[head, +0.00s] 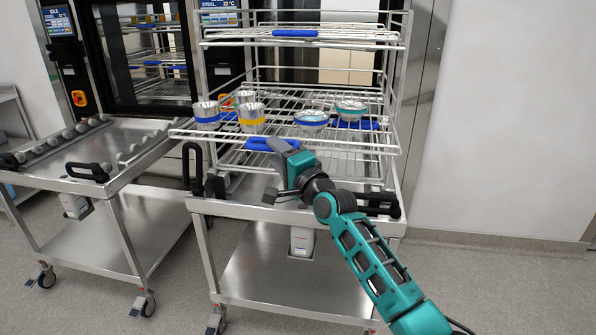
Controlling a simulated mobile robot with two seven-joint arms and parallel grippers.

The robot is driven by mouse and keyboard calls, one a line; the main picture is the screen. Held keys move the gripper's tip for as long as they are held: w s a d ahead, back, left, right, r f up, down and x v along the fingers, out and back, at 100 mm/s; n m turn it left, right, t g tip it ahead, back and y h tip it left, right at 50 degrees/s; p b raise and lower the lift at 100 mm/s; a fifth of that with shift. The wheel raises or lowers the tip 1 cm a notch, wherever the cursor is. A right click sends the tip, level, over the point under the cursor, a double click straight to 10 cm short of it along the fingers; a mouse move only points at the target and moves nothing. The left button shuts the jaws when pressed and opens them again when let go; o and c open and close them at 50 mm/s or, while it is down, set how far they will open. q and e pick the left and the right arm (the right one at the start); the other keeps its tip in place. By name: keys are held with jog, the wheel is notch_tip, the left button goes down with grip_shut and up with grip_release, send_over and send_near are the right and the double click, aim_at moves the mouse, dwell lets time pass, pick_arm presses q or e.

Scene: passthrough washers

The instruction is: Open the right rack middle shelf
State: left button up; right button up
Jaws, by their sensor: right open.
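The right rack (398,75) is a wire frame with several shelves on a steel cart. Its middle shelf (375,146) projects forward past the frame, with its front left corner sticking out to the left. A blue handle (257,144) sits at this shelf's front edge. Several metal cups and bowls stand on the wire, including a yellow-banded cup (251,119) and a teal-rimmed bowl (350,110). My right gripper (274,172) is open, just below and beside the blue handle. Its fingers partly overlap the handle in view; contact cannot be told. My left gripper is out of view.
The upper shelf (340,40) has its own blue handle (295,33). Black handles (378,203) are on the cart's front. A second steel cart (120,140) stands to the left before a glass-door washer (140,55). The floor and wall at right are clear.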

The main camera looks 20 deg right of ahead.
jog(key=v, duration=1)
jog(key=shift+s, duration=0.3)
jog(key=shift+d, duration=0.1)
jog(key=s+a+f+n+g+h, duration=0.1)
jog(key=s+a+f+n+g, duration=0.2)
jog(key=s+f+n, duration=0.5)
jog(key=s+a+f+n+g, duration=0.3)
jog(key=s+f+n+g, duration=0.2)
jog(key=s+f, duration=1.1)
notch_tip(320, 180, down, 6)
jog(key=n, duration=0.3)
jog(key=shift+s+a+n+h, duration=0.3)
jog(key=shift+s+n+h, duration=0.05)
jog(key=shift+n+h, duration=0.05)
